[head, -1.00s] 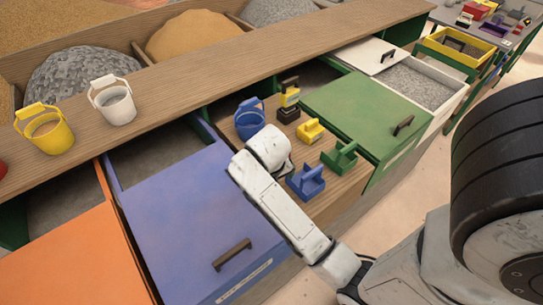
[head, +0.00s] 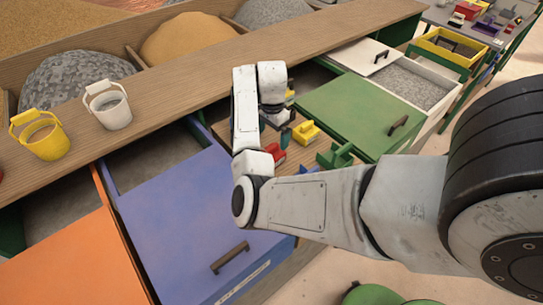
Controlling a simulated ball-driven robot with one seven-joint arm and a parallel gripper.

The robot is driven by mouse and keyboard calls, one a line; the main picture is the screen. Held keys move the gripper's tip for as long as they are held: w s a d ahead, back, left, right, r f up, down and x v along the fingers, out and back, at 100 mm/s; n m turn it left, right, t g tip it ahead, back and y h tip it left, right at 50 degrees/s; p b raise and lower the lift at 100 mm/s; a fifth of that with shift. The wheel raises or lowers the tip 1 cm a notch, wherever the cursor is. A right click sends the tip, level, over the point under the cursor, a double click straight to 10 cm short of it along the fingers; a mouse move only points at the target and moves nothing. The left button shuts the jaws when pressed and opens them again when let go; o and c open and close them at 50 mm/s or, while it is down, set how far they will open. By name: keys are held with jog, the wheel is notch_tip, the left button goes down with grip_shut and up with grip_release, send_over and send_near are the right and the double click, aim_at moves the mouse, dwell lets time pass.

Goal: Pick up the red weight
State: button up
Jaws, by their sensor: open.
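A red weight (head: 276,153) shows in part on the wooden shelf between the drawers. My arm hides its left and lower side. My gripper (head: 276,116) points down from the wrist, above and behind the red weight in the picture. It is open, but its fingertips are small and partly hidden. I cannot tell how far above the shelf they are. A yellow weight (head: 306,132) and a green weight (head: 336,156) stand to the right of the red one.
A green drawer (head: 358,110) lies right of the weights and a blue drawer (head: 195,215) left of them. A yellow bucket (head: 42,137) and a white bucket (head: 108,104) stand on the wooden ledge (head: 185,88). My arm covers part of the weight shelf.

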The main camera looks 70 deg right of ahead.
aim_at(271, 147)
notch_tip(271, 147, down, 9)
jog(key=shift+w+a+p, duration=0.1)
jog(key=shift+a+p, duration=0.05)
jog(key=shift+p, duration=0.5)
jog(key=shift+c, duration=0.5)
jog(key=c, duration=1.3)
jog(key=shift+r, duration=0.1)
jog(key=shift+c, duration=0.5)
